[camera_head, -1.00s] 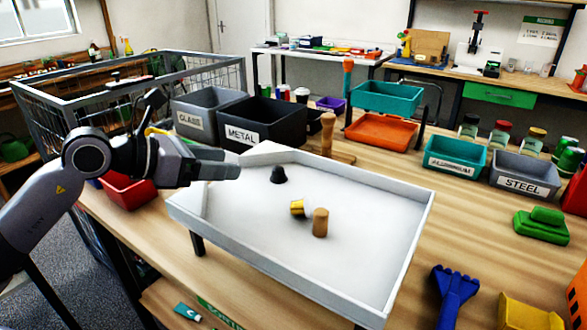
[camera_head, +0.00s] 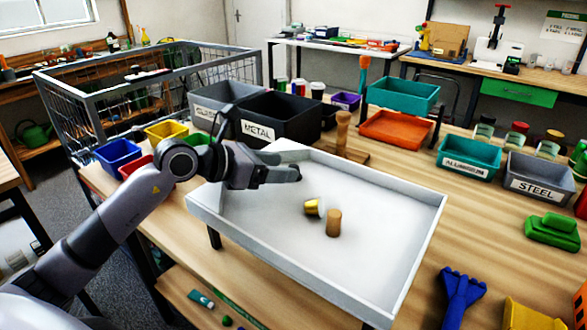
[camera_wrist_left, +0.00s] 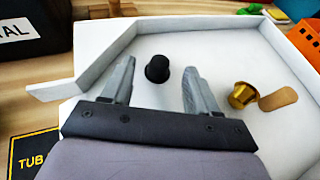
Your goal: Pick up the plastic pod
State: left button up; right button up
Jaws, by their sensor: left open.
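The plastic pod looks to be the black cup-shaped pod (camera_wrist_left: 157,68) on the white tray (camera_head: 375,279). In the left wrist view it sits between the two fingertips or just beyond them, with a gap on each side. In the head view my left gripper (camera_head: 297,172) hides it. My left gripper is open and empty, low over the left part of the tray. My right gripper is out of view.
The tray has raised walls around it. Behind it stand the black METAL bin (camera_head: 283,115) and a wooden peg stand (camera_head: 344,140). ALUMINIUM (camera_head: 468,158) and STEEL (camera_head: 538,180) bins stand to the right. The tray's right half is clear.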

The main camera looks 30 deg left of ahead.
pick_arm(q)
jog(key=shift+x, duration=1.45)
jog(key=shift+c, duration=0.2)
grip_shut()
